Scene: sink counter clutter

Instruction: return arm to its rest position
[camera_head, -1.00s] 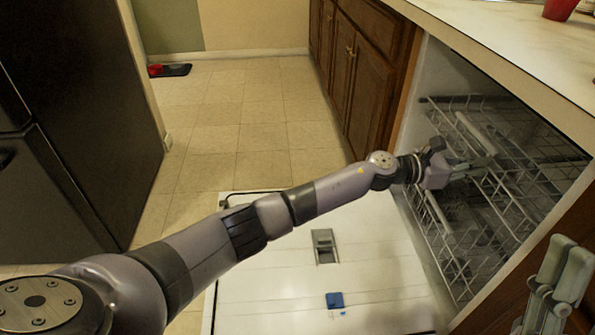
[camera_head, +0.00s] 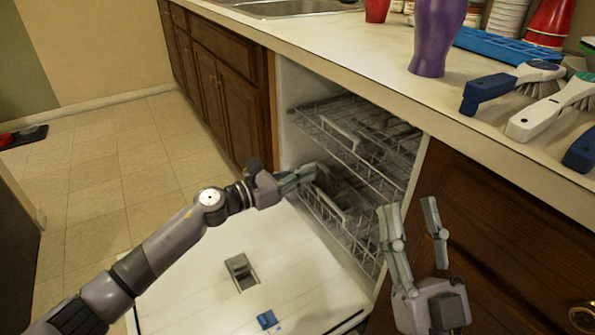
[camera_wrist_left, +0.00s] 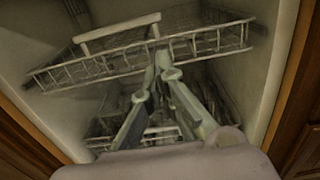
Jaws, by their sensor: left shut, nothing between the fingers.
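My left arm reaches in from the left over the open dishwasher door (camera_head: 205,285). My left gripper (camera_head: 312,171) is shut and empty at the dishwasher opening, in front of the gap between the upper rack (camera_head: 355,140) and the lower rack (camera_head: 335,215). In the left wrist view its fingers (camera_wrist_left: 161,62) are together, pointing into the dishwasher, with the upper rack (camera_wrist_left: 100,70) behind their tips. I cannot tell whether they touch a rack. My right gripper (camera_head: 409,207) is open and empty, pointing up in front of the cabinet right of the dishwasher.
The counter (camera_head: 340,60) above holds a purple vase (camera_head: 437,40), a red cup (camera_head: 377,10), a blue tray (camera_head: 510,47) and brushes (camera_head: 510,85) near its front edge. Cabinets (camera_head: 225,100) stand left of the dishwasher. Tiled floor (camera_head: 110,165) is free at left.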

